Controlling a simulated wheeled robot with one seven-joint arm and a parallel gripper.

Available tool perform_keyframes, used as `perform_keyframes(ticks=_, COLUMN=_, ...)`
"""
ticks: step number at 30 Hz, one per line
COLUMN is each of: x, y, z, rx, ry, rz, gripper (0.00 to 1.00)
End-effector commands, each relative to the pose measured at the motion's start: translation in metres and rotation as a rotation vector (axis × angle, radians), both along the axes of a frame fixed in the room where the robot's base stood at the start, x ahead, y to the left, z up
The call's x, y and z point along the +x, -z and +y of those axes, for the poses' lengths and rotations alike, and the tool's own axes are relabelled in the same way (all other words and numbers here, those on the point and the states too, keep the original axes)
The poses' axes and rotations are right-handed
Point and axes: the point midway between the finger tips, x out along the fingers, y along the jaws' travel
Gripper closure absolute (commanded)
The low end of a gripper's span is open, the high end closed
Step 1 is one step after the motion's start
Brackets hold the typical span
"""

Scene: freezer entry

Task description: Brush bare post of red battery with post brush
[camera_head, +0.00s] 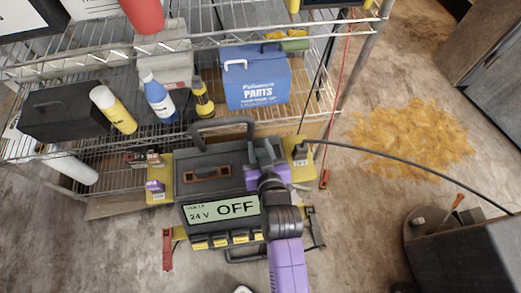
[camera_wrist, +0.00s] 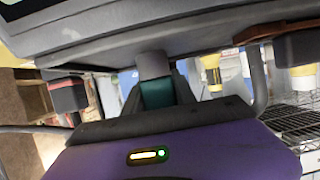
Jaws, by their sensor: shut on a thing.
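My gripper (camera_head: 266,155) is at the right side of a dark charger box (camera_head: 190,163), whose display reads "24 V OFF". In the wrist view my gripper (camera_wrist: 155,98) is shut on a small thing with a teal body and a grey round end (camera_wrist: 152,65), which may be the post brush. Its grey end is close under a large grey body; I cannot tell whether they touch. A small dark block with red parts (camera_head: 143,158) sits by the left yellow tray (camera_head: 160,172); I cannot tell whether it is the red battery. No bare post can be made out.
A wire shelf rack (camera_head: 200,45) holds a blue box (camera_head: 255,82), bottles and dark boxes. A black cable runs right from a dark connector (camera_head: 300,150). Yellow-brown spill (camera_head: 410,140) covers the floor at right. A dark bin (camera_head: 455,250) stands lower right.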

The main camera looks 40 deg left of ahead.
Motion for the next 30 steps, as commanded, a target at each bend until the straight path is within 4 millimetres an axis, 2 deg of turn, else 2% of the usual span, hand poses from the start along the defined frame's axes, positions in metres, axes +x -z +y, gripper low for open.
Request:
perform_keyframes(ticks=5, x=0.0, y=-0.011, z=0.0, rx=0.001, ry=0.0, rz=-0.001, gripper=1.0)
perform_keyframes(ticks=11, x=0.001, y=-0.04, z=0.0, rx=0.003, ry=0.001, rz=-0.003, gripper=1.0)
perform_keyframes(ticks=30, x=0.001, y=-0.171, z=0.0, rx=0.003, ry=0.002, rz=-0.004, gripper=1.0)
